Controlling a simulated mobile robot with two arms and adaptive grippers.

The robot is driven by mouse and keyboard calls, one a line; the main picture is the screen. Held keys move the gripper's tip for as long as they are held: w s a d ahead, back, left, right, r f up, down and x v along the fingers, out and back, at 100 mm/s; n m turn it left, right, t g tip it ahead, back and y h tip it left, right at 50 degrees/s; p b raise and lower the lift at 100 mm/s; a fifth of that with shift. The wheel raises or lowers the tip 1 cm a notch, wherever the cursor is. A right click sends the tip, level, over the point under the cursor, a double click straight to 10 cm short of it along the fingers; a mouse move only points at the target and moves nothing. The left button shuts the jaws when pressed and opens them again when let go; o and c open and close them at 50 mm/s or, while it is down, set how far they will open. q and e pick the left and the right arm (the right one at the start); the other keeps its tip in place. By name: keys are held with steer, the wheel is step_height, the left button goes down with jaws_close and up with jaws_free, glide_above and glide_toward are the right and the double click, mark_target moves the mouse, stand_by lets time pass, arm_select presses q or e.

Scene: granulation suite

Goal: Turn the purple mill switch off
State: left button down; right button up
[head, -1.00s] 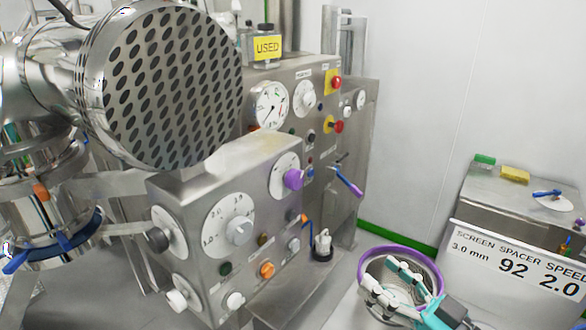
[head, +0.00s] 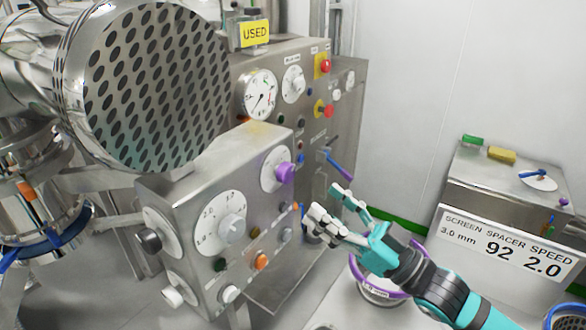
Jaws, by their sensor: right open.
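The purple mill switch (head: 285,173) is a round purple knob on a white dial, at the upper right of the front of the steel control box (head: 185,200). My right gripper (head: 328,212) is open and empty, with white fingertips and teal links. It is to the right of and below the purple switch, apart from it in the picture, with its fingers pointing left toward the box. Its arm comes in from the lower right. My left gripper is not in view.
A larger white dial with a grey knob (head: 231,229) and several buttons share the box front. A purple-rimmed round container (head: 378,294) is partly behind my right arm. A blue-handled lever (head: 340,168) juts out near my fingers. A perforated drum (head: 155,90) overhangs the box.

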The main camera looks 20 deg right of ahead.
mark_target(290, 175)
steer(key=p+x, duration=0.2)
steer(key=x, duration=0.5)
steer(key=shift+w+r+p, duration=0.1)
steer(key=shift+w+p, duration=0.05)
steer(key=shift+p, duration=0.2)
steer(key=shift+w+a, duration=0.35)
steer(key=c, duration=1.2)
steer(key=shift+o, duration=0.2)
